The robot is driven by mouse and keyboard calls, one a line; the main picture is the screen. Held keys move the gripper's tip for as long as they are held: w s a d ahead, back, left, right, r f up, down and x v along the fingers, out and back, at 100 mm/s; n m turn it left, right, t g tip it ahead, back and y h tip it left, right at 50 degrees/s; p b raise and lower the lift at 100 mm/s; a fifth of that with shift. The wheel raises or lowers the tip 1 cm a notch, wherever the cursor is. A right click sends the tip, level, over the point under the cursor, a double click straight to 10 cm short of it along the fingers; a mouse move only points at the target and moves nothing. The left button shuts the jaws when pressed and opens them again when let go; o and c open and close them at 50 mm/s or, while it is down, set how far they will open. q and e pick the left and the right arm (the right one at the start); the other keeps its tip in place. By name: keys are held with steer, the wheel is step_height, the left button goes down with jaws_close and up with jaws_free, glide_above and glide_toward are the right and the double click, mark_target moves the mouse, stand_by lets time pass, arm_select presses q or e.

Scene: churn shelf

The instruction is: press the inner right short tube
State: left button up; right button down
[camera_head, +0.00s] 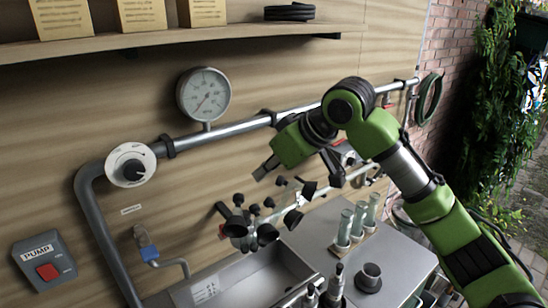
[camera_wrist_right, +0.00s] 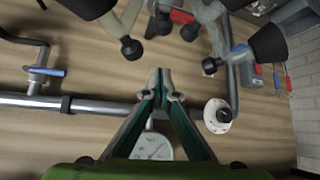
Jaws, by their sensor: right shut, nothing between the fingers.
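A cluster of tubes and cups with black ends (camera_head: 265,230) hangs in front of the wood wall, above the metal sink. I cannot tell which part is the inner right short tube. In the right wrist view, several black-ended tubes (camera_wrist_right: 131,48) show along the top, ahead of the fingertips. My right gripper (camera_head: 266,169) comes in from the right and is above the cluster, apart from it. In the right wrist view its fingertips (camera_wrist_right: 160,75) are together with nothing between them. My left gripper is not in view.
A metal pipe (camera_head: 240,128) with a gauge (camera_head: 203,94) and a round dial (camera_head: 130,165) runs along the wall behind. A shelf (camera_head: 180,39) is above. Below are the sink (camera_head: 250,281) and a counter (camera_head: 400,255) with several upright tubes (camera_head: 345,228).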

mark_target(269, 198)
steer(key=f+p, duration=0.2)
steer(key=f, duration=0.1)
steer(key=s+d+f+p, duration=0.1)
steer(key=shift+f, duration=0.15)
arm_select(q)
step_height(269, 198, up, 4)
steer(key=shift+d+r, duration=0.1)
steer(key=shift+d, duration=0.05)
arm_select(e)
steer(key=shift+w, duration=0.1)
steer(key=shift+w+a+f, duration=0.1)
steer(key=shift+a, duration=0.05)
